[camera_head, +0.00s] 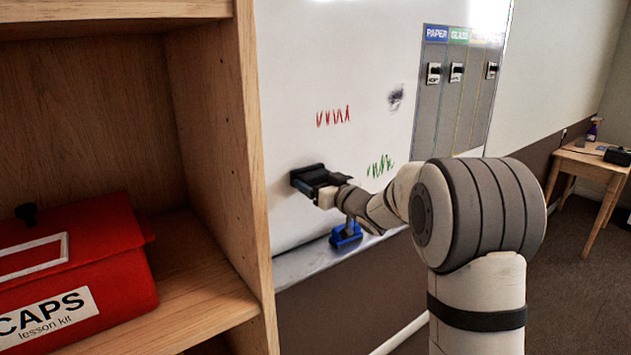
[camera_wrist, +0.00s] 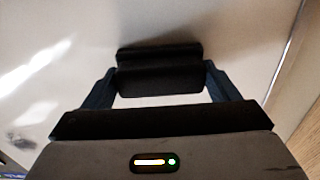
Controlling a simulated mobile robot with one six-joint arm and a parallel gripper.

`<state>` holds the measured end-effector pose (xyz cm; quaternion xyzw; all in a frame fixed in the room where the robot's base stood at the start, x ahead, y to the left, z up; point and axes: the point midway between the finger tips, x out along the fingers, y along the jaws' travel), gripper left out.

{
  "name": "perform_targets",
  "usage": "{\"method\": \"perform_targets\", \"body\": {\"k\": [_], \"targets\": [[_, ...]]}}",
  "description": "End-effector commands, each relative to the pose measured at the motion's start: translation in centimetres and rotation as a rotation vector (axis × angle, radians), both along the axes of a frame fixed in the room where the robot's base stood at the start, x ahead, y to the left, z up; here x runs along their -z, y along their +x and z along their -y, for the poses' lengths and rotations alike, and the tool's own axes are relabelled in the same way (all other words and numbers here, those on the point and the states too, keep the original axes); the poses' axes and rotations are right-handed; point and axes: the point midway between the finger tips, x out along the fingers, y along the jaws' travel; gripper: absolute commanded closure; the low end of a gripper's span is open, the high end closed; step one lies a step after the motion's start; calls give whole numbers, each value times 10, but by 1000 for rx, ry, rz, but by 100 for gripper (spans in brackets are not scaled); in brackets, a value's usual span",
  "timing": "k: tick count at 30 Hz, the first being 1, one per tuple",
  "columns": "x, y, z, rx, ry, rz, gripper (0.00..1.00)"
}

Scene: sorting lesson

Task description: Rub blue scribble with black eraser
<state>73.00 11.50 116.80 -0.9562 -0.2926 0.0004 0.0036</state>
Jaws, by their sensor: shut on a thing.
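My gripper (camera_head: 322,188) is shut on a black eraser (camera_head: 306,176) close to the whiteboard's lower left. In the wrist view the black eraser (camera_wrist: 160,72) sits between the two fingers of my gripper (camera_wrist: 160,82). I cannot tell whether it touches the board. A dark blue-grey smudged scribble (camera_head: 396,97) is on the whiteboard (camera_head: 300,60), up and to the right of my gripper. A red scribble (camera_head: 333,116) is above the gripper, and a green scribble (camera_head: 380,166) is to its right.
A wooden shelf (camera_head: 245,150) with a red CAPS box (camera_head: 90,265) stands close at the left. A blue object (camera_head: 346,235) is at the board's lower ledge (camera_head: 300,262), below my gripper. A grey panel with PAPER and GLASS labels (camera_head: 450,85) is at the board's right.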

Motion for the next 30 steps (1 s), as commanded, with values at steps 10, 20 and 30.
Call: {"method": "perform_targets", "body": {"k": [10, 20, 30], "targets": [[-2, 15, 24, 1, 1, 1, 37], [0, 13, 24, -1, 1, 2, 37], [1, -1, 0, -2, 1, 1, 37]]}}
